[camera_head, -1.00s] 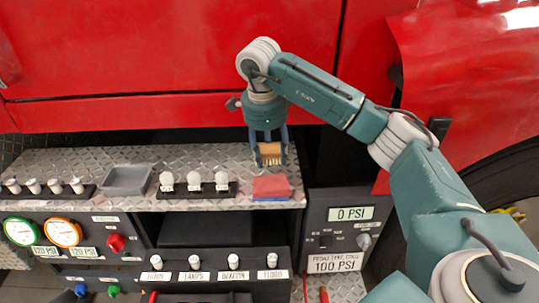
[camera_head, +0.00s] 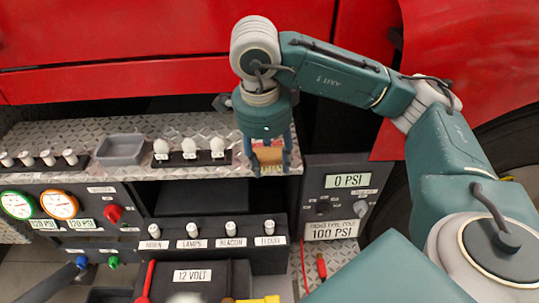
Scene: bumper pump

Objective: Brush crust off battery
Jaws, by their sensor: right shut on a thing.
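My right gripper (camera_head: 269,168) is shut on a small brush (camera_head: 269,157) with a wooden, tan body. It holds the brush over the right end of the metal shelf; the picture is too small to tell whether they touch. The battery (camera_head: 208,274), a dark box labelled 12 VOLT, sits low in the picture, below and left of the brush and well apart from it. A whitish patch (camera_head: 185,298), perhaps the crust, shows on it at the bottom edge, partly cut off. My left gripper is not in view.
The diamond-plate shelf (camera_head: 85,132) carries a grey tray (camera_head: 120,149) and several white bulbs. Below are gauges, a switch row (camera_head: 212,243) and a pressure box (camera_head: 346,195). Red (camera_head: 151,280) and yellow (camera_head: 258,300) parts flank the battery. The red truck body is behind.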

